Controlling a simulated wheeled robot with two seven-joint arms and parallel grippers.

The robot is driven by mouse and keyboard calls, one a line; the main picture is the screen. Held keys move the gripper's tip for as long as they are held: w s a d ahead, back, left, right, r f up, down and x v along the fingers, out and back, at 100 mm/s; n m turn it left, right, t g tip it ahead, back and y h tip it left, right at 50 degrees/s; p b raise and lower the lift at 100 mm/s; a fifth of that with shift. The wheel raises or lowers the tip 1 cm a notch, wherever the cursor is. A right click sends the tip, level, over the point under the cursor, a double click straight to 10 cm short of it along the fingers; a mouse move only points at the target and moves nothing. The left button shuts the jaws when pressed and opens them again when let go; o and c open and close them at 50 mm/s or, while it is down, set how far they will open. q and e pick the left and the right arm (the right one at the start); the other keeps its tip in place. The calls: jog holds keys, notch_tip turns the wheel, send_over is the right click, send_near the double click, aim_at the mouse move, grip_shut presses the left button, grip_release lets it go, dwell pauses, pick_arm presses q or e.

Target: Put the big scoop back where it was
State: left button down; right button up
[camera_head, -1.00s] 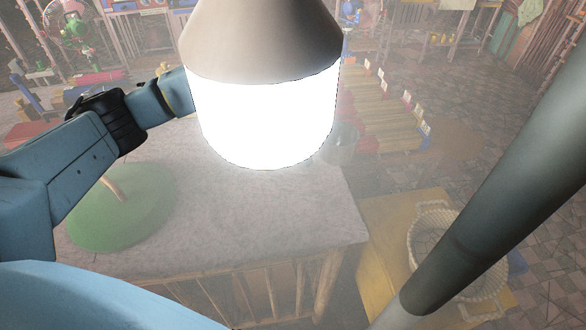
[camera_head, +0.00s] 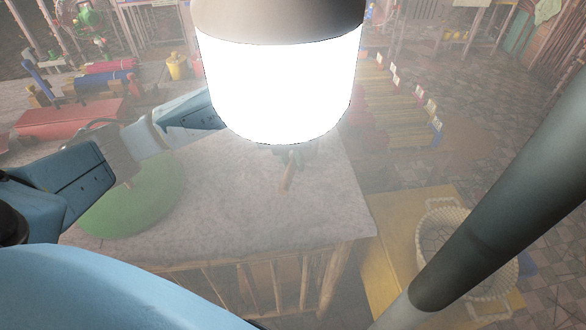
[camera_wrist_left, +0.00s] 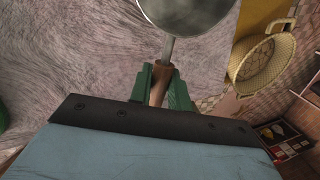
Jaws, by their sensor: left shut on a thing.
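The big scoop shows in the left wrist view as a round metal bowl (camera_wrist_left: 186,14) with a thin shank and a brown wooden handle (camera_wrist_left: 160,85). The green fingers of my left gripper (camera_wrist_left: 163,82) are shut on the handle. In the head view my left gripper (camera_head: 289,156) is partly behind the bright lamp, and the handle end (camera_head: 287,181) sticks out below it over the grey tabletop. The scoop's bowl is not visible there; I cannot tell its exact height above the table. My right gripper is not in view.
The lamp (camera_head: 280,85) covers the upper middle of the head view. A round green mat (camera_head: 140,200) lies on the left of the grey table (camera_head: 225,215). A pale basket (camera_head: 428,245) stands on a yellow surface (camera_head: 385,235) at the right. The tabletop's front middle is clear.

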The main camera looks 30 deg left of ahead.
pick_arm(q)
jog(key=shift+a+x, duration=0.15)
jog(key=shift+x, duration=0.6)
jog(key=shift+a+x, duration=0.15)
jog(key=shift+x, duration=0.6)
jog(key=shift+s+f, duration=0.15)
jog(key=c, duration=1.3)
grip_release()
jog(key=v, duration=1.2)
